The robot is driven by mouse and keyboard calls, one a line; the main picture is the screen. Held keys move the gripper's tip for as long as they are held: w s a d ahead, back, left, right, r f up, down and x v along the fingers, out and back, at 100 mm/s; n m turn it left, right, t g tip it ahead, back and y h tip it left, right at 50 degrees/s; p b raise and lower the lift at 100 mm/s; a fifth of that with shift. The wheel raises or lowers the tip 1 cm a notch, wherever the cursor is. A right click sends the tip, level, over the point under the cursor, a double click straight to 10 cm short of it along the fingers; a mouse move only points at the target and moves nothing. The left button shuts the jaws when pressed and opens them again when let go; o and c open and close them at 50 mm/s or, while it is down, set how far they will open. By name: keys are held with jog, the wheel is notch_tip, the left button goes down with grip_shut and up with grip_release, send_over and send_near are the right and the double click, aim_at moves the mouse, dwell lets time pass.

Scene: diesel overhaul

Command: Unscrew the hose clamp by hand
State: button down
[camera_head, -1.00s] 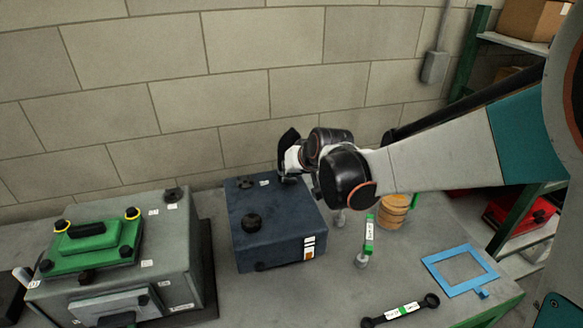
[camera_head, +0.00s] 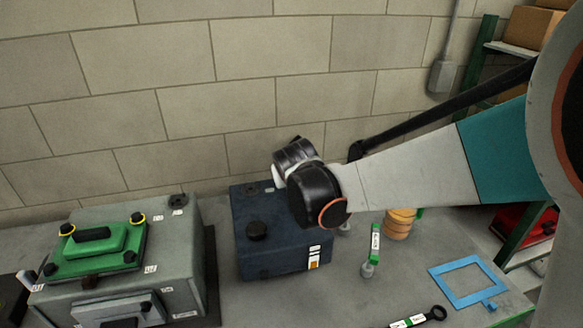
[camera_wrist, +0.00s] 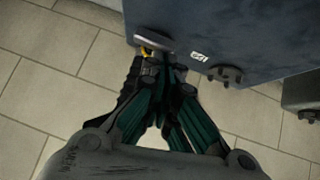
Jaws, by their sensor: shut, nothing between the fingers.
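My gripper (camera_wrist: 166,66) shows in the wrist view with its dark and teal fingers together and nothing held between them. Its tips are close to a small dark fitting with a yellow part (camera_wrist: 147,51) at the edge of a dark blue box (camera_wrist: 200,25). I cannot tell whether this fitting is the hose clamp or whether the fingers touch it. In the head view my wrist is over the rear right of the blue box (camera_head: 285,235) and hides the fingers. No hose clamp is clearly identifiable there.
A grey box (camera_head: 185,245) with a green-handled cover (camera_head: 95,245) stands left of the blue box. On the bench to the right are a green-labelled tool (camera_head: 375,243), orange rings (camera_head: 398,224), a blue frame (camera_head: 435,273) and a wrench (camera_head: 437,313). A block wall (camera_head: 220,100) is behind.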

aim_at(279, 201)
jog(key=shift+s+a+f+n+t+h+b, duration=0.1)
jog(key=shift+a+f+n+t+h+b, duration=0.1)
jog(key=shift+a+f+n+h+b, duration=0.25)
jog(key=shift+s+a+n+t+h+b, duration=0.15)
jog(key=shift+n+t+h+b, duration=0.15)
jog(key=shift+h, duration=0.35)
jog(key=shift+a+f+n+t+h+b, duration=0.45)
jog(key=shift+f+n+h+b, duration=0.15)
jog(key=shift+h+b, duration=0.55)
jog(key=shift+s+a+f+n+t+h+b, duration=0.15)
jog(key=shift+f+n+t+h+b, duration=0.15)
jog(key=shift+n+h+b, duration=0.35)
jog(key=shift+a+f+t+h+b, duration=0.1)
jog(key=shift+f+t+h+b, duration=0.15)
jog(key=shift+b, duration=0.55)
jog(key=shift+a+f+n+t+h+b, duration=0.1)
jog(key=shift+f+n+t+h+b, duration=0.45)
jog(key=shift+n+h+b, duration=0.4)
dwell(0.9)
jog(key=shift+r, duration=0.1)
